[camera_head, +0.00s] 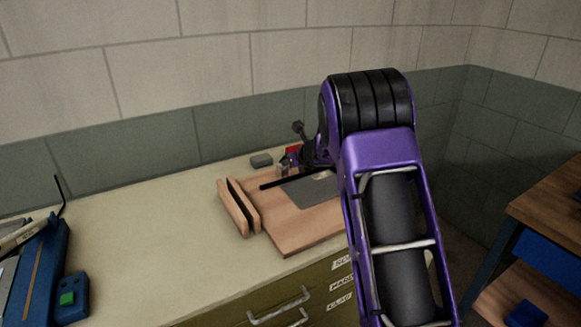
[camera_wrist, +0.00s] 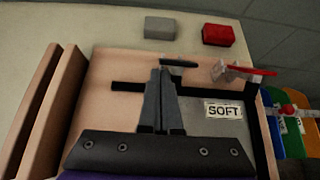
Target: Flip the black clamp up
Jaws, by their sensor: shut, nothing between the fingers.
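My gripper (camera_wrist: 160,72) is shut and empty, its two dark fingers together over the wooden board (camera_wrist: 105,68) in the wrist view. A black bar (camera_wrist: 128,86), apparently part of the black clamp, lies flat across the board and passes behind my fingers. A dark flat piece (camera_wrist: 178,63) shows right by the fingertips; I cannot tell whether they touch. In the head view the black bar (camera_head: 270,184) lies along the edge of a grey sheet (camera_head: 312,190). A small metal clamp with a red handle (camera_wrist: 262,72) stands at the board's far right. My arm hides the board's right part.
A grey block (camera_wrist: 160,27) and a red block (camera_wrist: 218,34) lie behind the board. Two wooden strips (camera_head: 238,207) stand at its left. A "SOFT" label (camera_wrist: 223,111) is on the sheet. The bench (camera_head: 150,240) is clear left of the board; a blue machine (camera_head: 40,270) stands further left.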

